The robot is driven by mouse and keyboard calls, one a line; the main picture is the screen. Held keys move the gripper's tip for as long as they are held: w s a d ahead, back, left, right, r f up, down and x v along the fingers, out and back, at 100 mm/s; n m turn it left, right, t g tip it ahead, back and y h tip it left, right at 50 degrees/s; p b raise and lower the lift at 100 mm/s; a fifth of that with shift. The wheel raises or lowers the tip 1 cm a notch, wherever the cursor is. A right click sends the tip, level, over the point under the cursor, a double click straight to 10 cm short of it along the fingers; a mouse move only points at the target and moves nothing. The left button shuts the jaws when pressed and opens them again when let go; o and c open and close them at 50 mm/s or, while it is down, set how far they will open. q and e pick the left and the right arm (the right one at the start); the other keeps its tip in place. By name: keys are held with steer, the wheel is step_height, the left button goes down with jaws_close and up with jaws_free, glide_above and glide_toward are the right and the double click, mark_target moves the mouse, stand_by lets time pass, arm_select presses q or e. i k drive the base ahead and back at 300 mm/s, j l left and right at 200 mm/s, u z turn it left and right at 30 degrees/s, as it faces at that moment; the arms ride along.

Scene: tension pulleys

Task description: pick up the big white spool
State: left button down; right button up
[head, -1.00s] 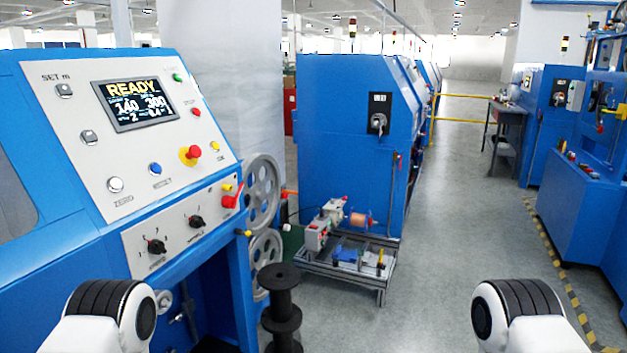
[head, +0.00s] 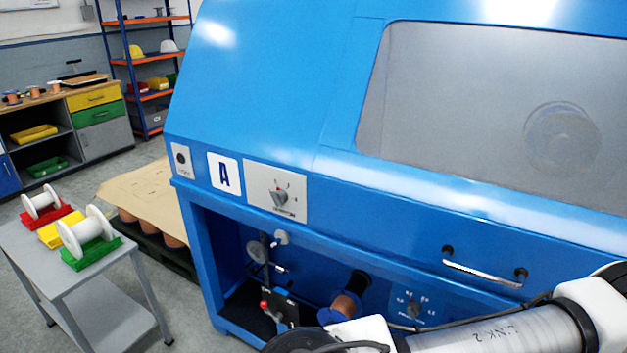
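Part of one of my arms crosses the bottom right. Neither gripper shows, and both are well apart from the spools in view.
A large blue machine (head: 270,110) marked A fills the middle and right. A pallet with a tan sheet (head: 150,195) stands between cart and machine. A workbench (head: 70,125) and an orange-and-blue shelf (head: 140,70) stand behind. Grey floor is open behind the cart.

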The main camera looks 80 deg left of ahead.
mark_target(96, 225)
steer(key=u, duration=4.15)
steer(key=i+j+z, duration=0.4)
steer(key=j+z, duration=0.15)
